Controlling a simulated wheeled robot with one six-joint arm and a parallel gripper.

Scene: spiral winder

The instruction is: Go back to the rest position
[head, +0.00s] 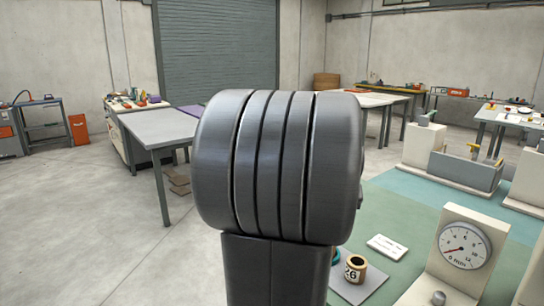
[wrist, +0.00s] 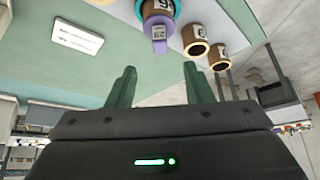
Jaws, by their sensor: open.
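My gripper (wrist: 158,72) shows in the wrist view with its two green fingers apart and nothing between them. A tan spool with a teal ring (wrist: 158,10) and a purple tab is at the top of that view, beyond the fingertips and apart from them. Two tan spools with number labels, one (wrist: 195,42) and another (wrist: 218,58), are to its right. In the head view my dark arm link fills the middle and hides what is behind it; the gripper does not show there. A spool labelled 26 (head: 354,270) stands on a grey plate (head: 372,284).
A dial gauge (head: 464,246) on a cream stand is at the lower right, on the green bench top (head: 408,212). A white card (head: 387,247) lies near the spool. A grey block fixture (head: 465,170) stands farther back. A grey table (head: 158,126) is at the left, with open floor before it.

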